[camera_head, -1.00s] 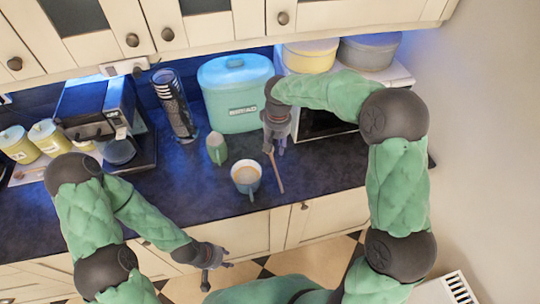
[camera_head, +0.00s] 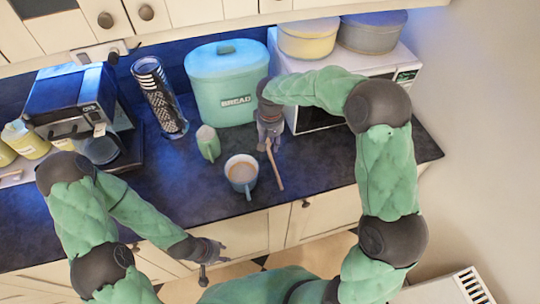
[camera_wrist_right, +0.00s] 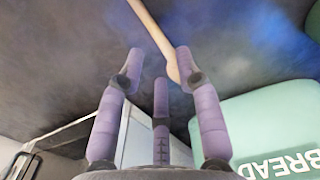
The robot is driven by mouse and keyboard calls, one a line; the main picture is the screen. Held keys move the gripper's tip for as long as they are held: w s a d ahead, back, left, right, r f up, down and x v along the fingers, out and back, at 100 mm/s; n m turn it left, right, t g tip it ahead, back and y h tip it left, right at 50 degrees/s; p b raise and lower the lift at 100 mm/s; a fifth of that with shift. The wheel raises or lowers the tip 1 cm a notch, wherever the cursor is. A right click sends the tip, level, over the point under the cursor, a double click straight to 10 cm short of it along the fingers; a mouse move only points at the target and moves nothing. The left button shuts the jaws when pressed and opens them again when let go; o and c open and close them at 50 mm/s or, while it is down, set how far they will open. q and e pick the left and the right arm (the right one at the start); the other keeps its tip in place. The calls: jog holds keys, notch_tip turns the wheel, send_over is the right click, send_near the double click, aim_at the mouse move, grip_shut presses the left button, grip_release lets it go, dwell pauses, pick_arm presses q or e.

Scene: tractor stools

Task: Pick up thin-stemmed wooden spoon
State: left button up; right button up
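The thin-stemmed wooden spoon (camera_head: 275,168) lies on the dark counter, to the right of a mug of brown drink. Its upper end is partly hidden by my right gripper (camera_head: 270,146). In the right wrist view the spoon (camera_wrist_right: 154,28) runs from the top edge down to the right finger. My right gripper (camera_wrist_right: 157,72) has its fingers spread apart there, and the spoon's lower end lies close to the right fingertip. I cannot tell whether they touch. My left gripper (camera_head: 213,263) is empty, with spread fingers, in front of the counter's front edge.
A teal bread bin (camera_head: 226,85) and a microwave (camera_head: 315,117) stand behind. A coffee machine (camera_head: 80,105) and glass cylinder (camera_head: 160,97) are further left. Counter right of the spoon is clear.

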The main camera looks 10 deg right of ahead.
aim_at(271, 154)
jog(key=f+b, duration=0.1)
jog(key=f, duration=0.4)
jog(key=shift+d, duration=0.2)
jog(key=shift+s, duration=0.1)
grip_shut()
